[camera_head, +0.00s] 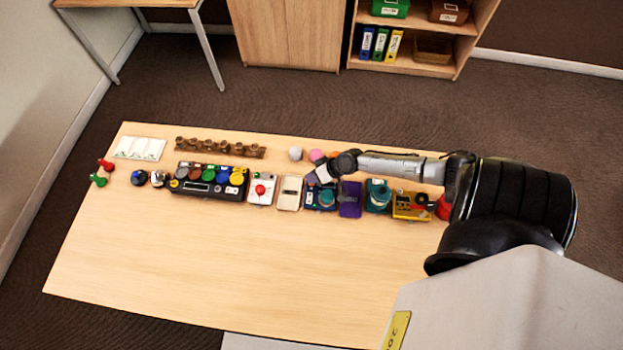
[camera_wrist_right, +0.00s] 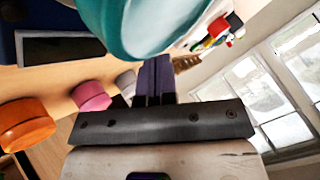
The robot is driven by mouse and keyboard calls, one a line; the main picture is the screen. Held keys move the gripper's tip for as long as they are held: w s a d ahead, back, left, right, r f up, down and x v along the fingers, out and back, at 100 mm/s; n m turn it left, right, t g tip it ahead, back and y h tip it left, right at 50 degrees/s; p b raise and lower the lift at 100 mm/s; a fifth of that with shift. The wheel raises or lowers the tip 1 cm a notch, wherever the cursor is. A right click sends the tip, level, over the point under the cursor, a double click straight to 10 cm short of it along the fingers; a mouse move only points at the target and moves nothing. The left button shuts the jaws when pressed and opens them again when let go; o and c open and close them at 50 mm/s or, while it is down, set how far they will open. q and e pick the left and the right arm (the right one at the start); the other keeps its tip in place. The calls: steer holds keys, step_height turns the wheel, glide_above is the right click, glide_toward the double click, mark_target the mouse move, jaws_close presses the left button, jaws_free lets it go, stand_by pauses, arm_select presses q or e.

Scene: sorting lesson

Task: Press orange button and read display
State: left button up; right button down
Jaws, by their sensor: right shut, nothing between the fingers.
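A round orange button (camera_wrist_right: 27,125) stands at the left of the right wrist view, in line with a pink one (camera_wrist_right: 91,96) and a pale one (camera_wrist_right: 126,80). In the head view the orange button (camera_head: 335,155) shows only partly behind my right wrist. A dark, blank-looking display (camera_wrist_right: 60,47) on a blue device lies close by in the wrist view, beside a large teal dome (camera_wrist_right: 145,25). My right gripper (camera_head: 318,178) is shut and empty, low over the blue device (camera_head: 320,200); its fingers (camera_wrist_right: 153,80) point past the dome. My left gripper is out of view.
A black box with several coloured buttons (camera_head: 209,195) and a small display stands left of centre, beside a white box with a red button (camera_head: 262,188). A purple item (camera_head: 349,199) and a yellow device (camera_head: 411,208) stand right. The table's front (camera_head: 220,265) is clear.

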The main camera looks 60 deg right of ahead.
stand_by(0.3)
steer(key=shift+f+b, duration=0.45)
steer(key=shift+b, duration=0.05)
steer(key=shift+r, duration=0.1)
stand_by(0.6)
steer(key=shift+r, duration=0.1)
steer(key=shift+r+p, duration=0.7)
steer(key=shift+p, duration=0.05)
steer(key=shift+r, duration=0.1)
